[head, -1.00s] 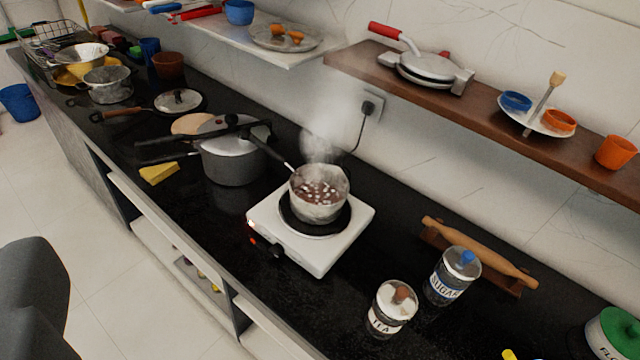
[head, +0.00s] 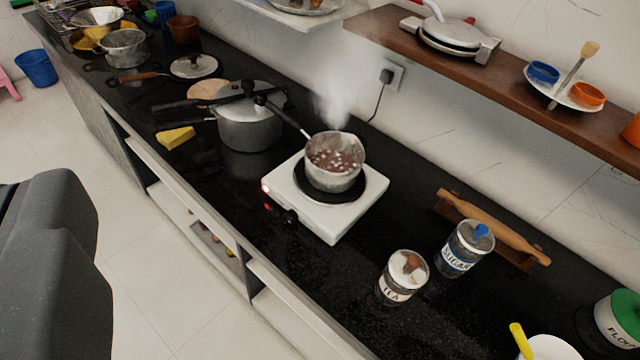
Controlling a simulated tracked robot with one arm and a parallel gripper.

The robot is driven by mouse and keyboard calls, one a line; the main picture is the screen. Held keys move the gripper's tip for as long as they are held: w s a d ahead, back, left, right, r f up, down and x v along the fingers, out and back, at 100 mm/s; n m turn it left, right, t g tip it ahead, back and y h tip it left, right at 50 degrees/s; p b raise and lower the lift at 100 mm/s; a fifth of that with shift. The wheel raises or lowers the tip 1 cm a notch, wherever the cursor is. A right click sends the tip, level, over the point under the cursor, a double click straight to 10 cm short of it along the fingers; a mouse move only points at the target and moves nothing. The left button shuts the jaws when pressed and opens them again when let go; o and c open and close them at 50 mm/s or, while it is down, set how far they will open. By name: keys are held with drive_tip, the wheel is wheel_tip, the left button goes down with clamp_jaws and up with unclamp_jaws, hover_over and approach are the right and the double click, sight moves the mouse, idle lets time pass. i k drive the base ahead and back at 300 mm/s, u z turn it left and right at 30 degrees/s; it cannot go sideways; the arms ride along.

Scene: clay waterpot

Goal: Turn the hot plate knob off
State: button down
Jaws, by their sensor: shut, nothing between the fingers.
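The white hot plate (head: 340,225) stands on the black counter near the middle of the head view. Its black knob (head: 290,216) is on the front-left side face. A small red light (head: 266,189) glows near the left corner of that face. A steaming metal saucepan (head: 334,176) with dark bubbling liquid sits on the burner. Which way the knob points is too small to tell. My gripper is not in view; only a grey part of mine shows at the lower left, apart from the hot plate.
A pressure cooker (head: 249,128) stands just behind-left of the hot plate, near the saucepan handle. A yellow sponge (head: 175,138) lies near the counter edge. Tea (head: 403,279) and sugar (head: 466,248) jars and a rolling pin (head: 494,226) stand right.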

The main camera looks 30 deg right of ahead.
sight(291, 215)
drive_tip(key=k, duration=0.5)
drive_tip(key=u, duration=0.55)
drive_tip(key=i, duration=1.5)
drive_tip(key=z, duration=0.55)
